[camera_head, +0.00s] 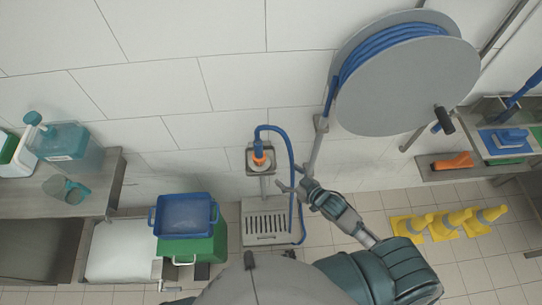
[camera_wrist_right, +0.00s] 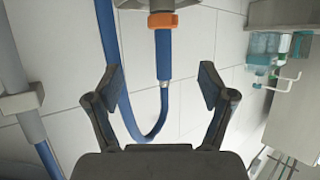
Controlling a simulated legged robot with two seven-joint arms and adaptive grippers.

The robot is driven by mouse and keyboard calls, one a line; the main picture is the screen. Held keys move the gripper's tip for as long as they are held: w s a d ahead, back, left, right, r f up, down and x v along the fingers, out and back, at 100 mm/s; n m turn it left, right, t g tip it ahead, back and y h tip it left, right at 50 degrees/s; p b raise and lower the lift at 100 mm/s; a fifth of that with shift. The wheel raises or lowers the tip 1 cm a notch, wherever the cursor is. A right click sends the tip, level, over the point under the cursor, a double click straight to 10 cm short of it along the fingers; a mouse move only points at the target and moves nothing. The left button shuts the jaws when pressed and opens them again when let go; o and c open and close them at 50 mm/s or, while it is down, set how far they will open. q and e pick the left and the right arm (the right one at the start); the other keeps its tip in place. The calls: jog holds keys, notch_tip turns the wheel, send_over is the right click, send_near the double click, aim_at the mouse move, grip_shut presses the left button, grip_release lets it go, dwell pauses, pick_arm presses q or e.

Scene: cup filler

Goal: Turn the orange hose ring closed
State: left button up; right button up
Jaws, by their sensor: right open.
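The orange hose ring (camera_head: 259,161) sits on a blue hose fitting at a small wall bracket in the head view. In the right wrist view the orange ring (camera_wrist_right: 163,20) is at the top centre, around the upright blue hose piece (camera_wrist_right: 163,55). My right gripper (camera_head: 287,180) is to the right of and slightly below the ring in the head view. Its fingers (camera_wrist_right: 160,88) are open and empty in the wrist view, apart from the ring. A small dark part at the bottom left of the head view may be my left gripper (camera_head: 176,289); its jaws are unclear.
A blue hose (camera_head: 293,165) loops down beside the bracket. A slotted metal stand (camera_head: 268,238) is below. A hose reel (camera_head: 408,85) is at upper right. Blue and green crates (camera_head: 205,247) stand left, and yellow cones (camera_head: 440,226) right.

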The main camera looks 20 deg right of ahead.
send_near(262, 158)
jog(key=w+a, duration=0.1)
jog(key=w, duration=0.1)
jog(key=x, duration=0.2)
jog(key=b+x, duration=0.1)
jog(key=x, duration=0.5)
jog(key=shift+w+f, duration=0.1)
jog(key=shift+f, duration=0.25)
jog(key=shift+w+a+f, duration=0.2)
jog(key=shift+w+a, duration=0.15)
jog(key=shift+w, duration=0.15)
pick_arm(q)
jog(key=w, duration=0.2)
jog(key=shift+w+d+f, duration=0.2)
jog(key=shift+w+d, duration=0.05)
jog(key=shift+w, duration=0.1)
